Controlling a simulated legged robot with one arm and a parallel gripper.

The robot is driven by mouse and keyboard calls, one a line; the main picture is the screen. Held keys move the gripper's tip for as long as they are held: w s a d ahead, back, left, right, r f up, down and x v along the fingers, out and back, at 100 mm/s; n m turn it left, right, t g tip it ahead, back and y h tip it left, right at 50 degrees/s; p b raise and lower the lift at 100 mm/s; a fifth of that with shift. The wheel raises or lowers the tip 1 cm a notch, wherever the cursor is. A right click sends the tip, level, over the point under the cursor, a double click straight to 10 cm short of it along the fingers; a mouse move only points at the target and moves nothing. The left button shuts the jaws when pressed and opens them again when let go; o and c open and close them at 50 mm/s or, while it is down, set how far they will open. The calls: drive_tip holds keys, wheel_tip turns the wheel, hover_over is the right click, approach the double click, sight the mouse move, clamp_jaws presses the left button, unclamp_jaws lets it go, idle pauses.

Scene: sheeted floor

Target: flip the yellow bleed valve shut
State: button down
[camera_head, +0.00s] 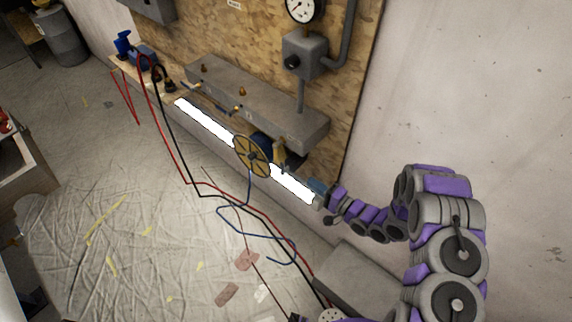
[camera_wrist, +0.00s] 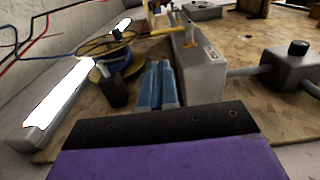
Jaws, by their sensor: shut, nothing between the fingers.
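The yellow bleed valve (camera_head: 279,153) shows as a small yellow piece at the near end of the grey manifold block (camera_head: 300,127), just right of the round yellow wheel. In the wrist view a yellow fitting (camera_wrist: 188,43) sits on the side of the block, ahead of my fingers; its lever position is hard to make out. My gripper (camera_head: 312,184) is low beside the board, to the right of the valve and apart from it. In the wrist view its blue fingers (camera_wrist: 158,68) are together and empty, pointing along the block's side.
The spoked yellow wheel (camera_head: 252,156) with a blue hub stands left of the valve. A bright light strip (camera_head: 205,120) runs below the block. A grey box with a gauge (camera_head: 303,8) is above. Red, black and blue hoses (camera_head: 187,184) trail across the sheeted floor.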

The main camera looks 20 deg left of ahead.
drive_tip(key=b, duration=0.2)
approach(277, 159)
drive_tip(key=x, duration=0.5)
drive_tip(key=shift+w+a, duration=0.15)
drive_tip(key=shift+x, duration=0.85)
drive_tip(key=shift+r, duration=0.1)
